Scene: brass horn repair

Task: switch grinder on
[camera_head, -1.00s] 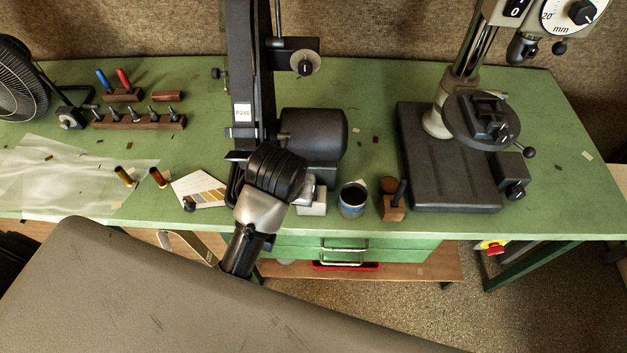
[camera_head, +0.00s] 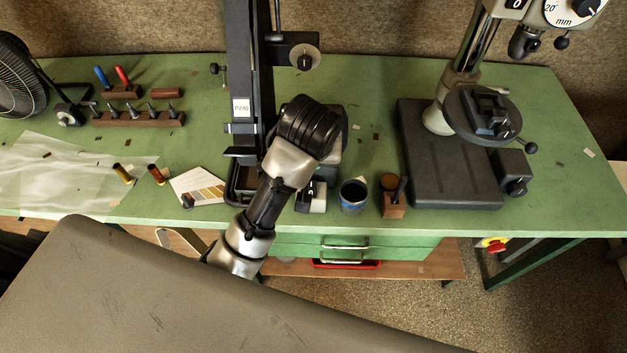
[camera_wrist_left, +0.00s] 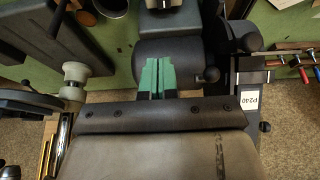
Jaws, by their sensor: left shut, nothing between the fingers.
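The grinder is a dark upright belt machine (camera_head: 252,75) with a P240 label and a round motor housing beside it. The motor housing fills the upper middle of the left wrist view (camera_wrist_left: 150,55). A pale switch box with a black switch (camera_head: 311,197) sits at the grinder's front; part of it shows at the top edge of the left wrist view (camera_wrist_left: 165,6). My left gripper (camera_wrist_left: 156,66) has green fingers, shut and empty, seen over the motor housing; contact cannot be told. In the head view my wrist hides those fingers and much of the motor. My right gripper is not in view.
A dark blue-rimmed cup (camera_head: 353,196) and a wooden block with a dark peg (camera_head: 394,201) stand right of the switch box. A drill press (camera_head: 455,165) stands further right. Colour cards (camera_head: 197,188) and small spools lie left.

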